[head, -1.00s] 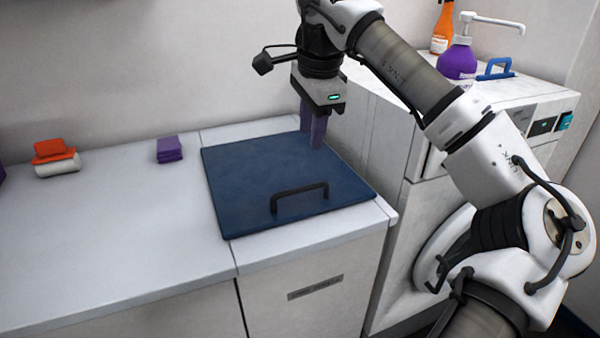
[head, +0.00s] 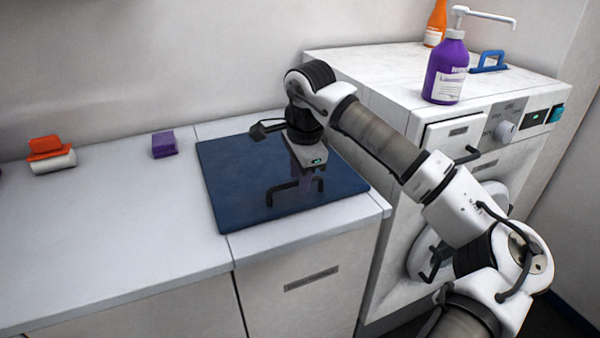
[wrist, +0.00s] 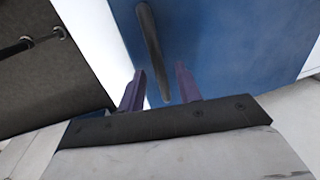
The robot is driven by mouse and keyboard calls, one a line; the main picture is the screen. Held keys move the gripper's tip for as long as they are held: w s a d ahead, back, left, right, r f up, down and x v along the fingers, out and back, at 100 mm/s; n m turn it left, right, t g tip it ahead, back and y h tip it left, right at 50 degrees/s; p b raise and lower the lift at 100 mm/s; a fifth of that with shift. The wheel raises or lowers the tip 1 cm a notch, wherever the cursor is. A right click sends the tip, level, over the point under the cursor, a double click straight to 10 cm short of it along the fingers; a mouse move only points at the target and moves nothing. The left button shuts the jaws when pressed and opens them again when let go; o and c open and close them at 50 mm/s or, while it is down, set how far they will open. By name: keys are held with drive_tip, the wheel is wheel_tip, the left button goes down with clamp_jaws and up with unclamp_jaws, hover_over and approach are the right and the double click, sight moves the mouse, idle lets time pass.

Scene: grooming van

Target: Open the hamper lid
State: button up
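The hamper lid (head: 228,178) is a flat dark blue panel lying closed on the counter top. Its black bar handle (head: 269,194) stands near the front edge. In the wrist view the lid (wrist: 230,50) fills the upper right, and the handle (wrist: 150,45) runs away from the space between my fingers. My gripper (head: 305,184) points down over the lid, close to the handle, with its purple fingers partly in front of it. In the wrist view my gripper (wrist: 160,82) has its two fingers apart with the handle's near end between or just beyond them. Contact cannot be told.
A purple block (head: 165,145) and an orange-and-white stack (head: 50,155) sit on the counter at left.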

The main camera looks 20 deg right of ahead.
clamp_jaws()
